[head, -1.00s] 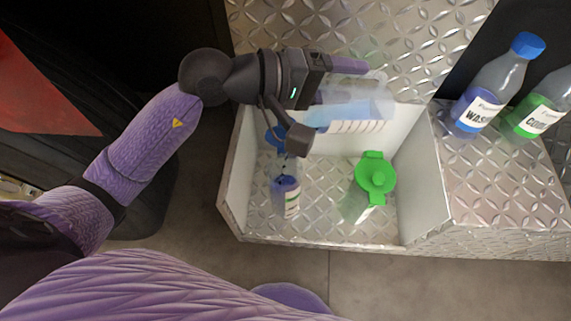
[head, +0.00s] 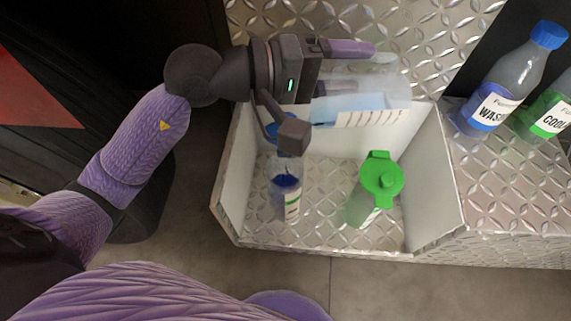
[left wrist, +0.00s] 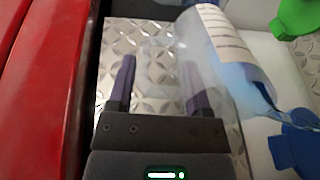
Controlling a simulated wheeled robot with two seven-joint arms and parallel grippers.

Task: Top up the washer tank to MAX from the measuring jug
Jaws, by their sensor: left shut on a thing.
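My left gripper (head: 358,68) is shut on the clear measuring jug (head: 392,84); its fingers also show in the left wrist view (left wrist: 158,68). The jug holds pale blue liquid and is tipped, with its white scale strip showing. In the left wrist view the jug (left wrist: 228,50) has blue liquid gathered at its low end, close to the blue cap (left wrist: 296,150). The clear washer tank (head: 287,186) stands below the gripper in the white-walled bay, with blue fluid and a label. Its neck is partly hidden by the gripper; I cannot tell whether liquid enters it. My right gripper is out of view.
A green-capped container (head: 381,180) stands to the tank's right in the same bay. A blue-capped washer bottle (head: 505,85) and a green coolant bottle (head: 546,116) stand on the tread-plate ledge (head: 500,185) at right. The bay wall (head: 434,180) separates them from the tank.

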